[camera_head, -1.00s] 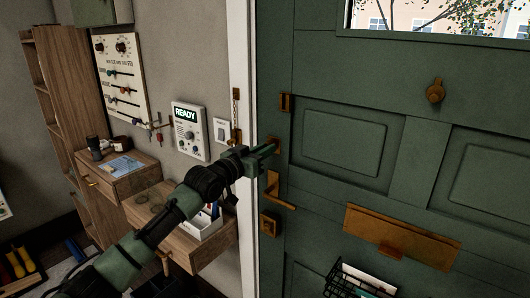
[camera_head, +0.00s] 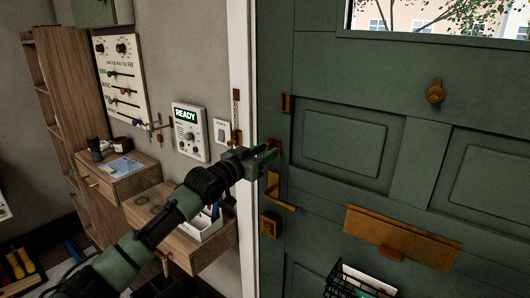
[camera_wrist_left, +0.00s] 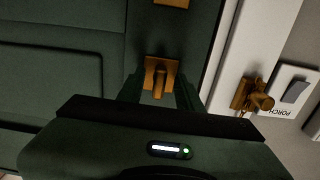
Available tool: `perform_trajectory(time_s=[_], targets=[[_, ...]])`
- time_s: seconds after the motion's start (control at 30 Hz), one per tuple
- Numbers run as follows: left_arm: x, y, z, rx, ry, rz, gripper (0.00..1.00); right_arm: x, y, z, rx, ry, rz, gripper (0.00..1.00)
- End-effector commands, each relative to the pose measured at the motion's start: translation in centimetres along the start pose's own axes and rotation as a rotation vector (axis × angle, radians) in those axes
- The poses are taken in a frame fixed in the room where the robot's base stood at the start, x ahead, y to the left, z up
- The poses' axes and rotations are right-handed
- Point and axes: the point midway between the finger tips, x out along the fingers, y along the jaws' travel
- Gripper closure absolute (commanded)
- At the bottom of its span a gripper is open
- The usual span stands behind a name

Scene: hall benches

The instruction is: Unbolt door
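The green door (camera_head: 411,158) fills the right of the head view and looks shut. A brass bolt turn-piece (camera_wrist_left: 160,72) is on the door near its edge. It shows in the wrist view as a plate with a short lever, lying between the finger ends. In the head view my gripper mostly hides it. My left gripper (camera_head: 268,158) is at the door's left edge, just above the brass handle (camera_head: 283,196). Its fingers (camera_wrist_left: 160,92) are apart and nothing is clamped between them. Whether they touch the turn-piece is not clear. My right gripper is not in view.
A brass door chain (camera_head: 236,108) hangs by the white frame, next to a switch plate (camera_head: 221,131). A READY panel (camera_head: 190,132) is on the wall. A letter plate (camera_head: 402,237) and wire basket (camera_head: 350,283) are lower on the door. A wooden drawer unit (camera_head: 190,246) stands below my arm.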

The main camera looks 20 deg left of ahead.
Motion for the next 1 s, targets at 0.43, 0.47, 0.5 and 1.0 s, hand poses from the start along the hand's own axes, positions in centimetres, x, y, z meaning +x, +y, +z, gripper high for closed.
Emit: perform_trajectory(time_s=[0.43,0.47,0.5,1.0], targets=[[-4.1,-0.1,0.3,0.001,0.001,0.0,0.65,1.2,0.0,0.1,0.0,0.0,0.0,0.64],[-4.6,-0.1,0.3,0.001,0.0,0.0,0.65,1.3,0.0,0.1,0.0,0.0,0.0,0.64],[-5.3,-0.1,0.2,0.001,0.001,0.0,0.65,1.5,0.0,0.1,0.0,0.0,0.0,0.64],[-7.8,0.0,0.0,0.0,0.001,0.0,0.65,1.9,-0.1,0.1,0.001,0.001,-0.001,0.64]])
